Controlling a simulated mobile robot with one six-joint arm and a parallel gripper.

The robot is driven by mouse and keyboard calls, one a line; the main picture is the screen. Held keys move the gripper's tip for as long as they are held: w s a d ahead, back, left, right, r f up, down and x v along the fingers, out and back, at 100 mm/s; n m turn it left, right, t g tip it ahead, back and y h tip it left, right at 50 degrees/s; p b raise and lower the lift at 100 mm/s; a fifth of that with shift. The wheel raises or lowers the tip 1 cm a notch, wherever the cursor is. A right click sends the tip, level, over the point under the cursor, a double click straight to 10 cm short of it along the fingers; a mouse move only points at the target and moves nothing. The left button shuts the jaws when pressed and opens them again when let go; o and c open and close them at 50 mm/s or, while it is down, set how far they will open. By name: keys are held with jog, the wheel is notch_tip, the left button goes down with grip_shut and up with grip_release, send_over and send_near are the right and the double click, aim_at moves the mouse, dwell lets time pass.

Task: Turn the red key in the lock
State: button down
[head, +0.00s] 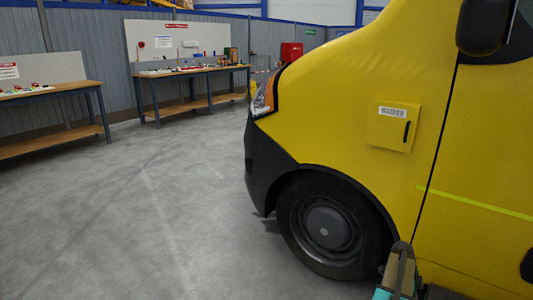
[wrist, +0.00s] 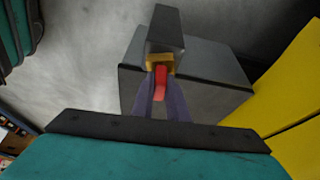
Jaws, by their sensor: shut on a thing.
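In the wrist view, the red key (wrist: 160,83) stands between the two purple-grey fingers of my gripper (wrist: 162,92), which are shut on it. The key's far end meets a brass-coloured lock (wrist: 160,63). The lock sits against a dark grey block (wrist: 165,28) in front of a larger grey box (wrist: 215,78). The fingers cover part of the key's sides. In the head view, the key and lock cannot be made out; a teal part of my arm shows at the bottom edge.
A yellow van (head: 350,90) fills the right side of the head view, with a small yellow hatch (head: 392,135) on its flank. Two workbenches (head: 190,72) (head: 50,92) stand along the back and left. The grey floor (head: 140,200) between is clear.

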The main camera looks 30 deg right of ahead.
jog(key=m+y, duration=0.1)
jog(key=m, duration=0.1)
jog(key=shift+d+m, duration=0.2)
jog(key=shift+m, duration=0.2)
jog(key=c, duration=1.7)
grip_release()
jog(key=shift+s+a, duration=0.1)
jog(key=shift+o, duration=0.2)
jog(key=p+v, duration=0.2)
jog(key=v, duration=1.2)
jog(key=shift+f, duration=0.1)
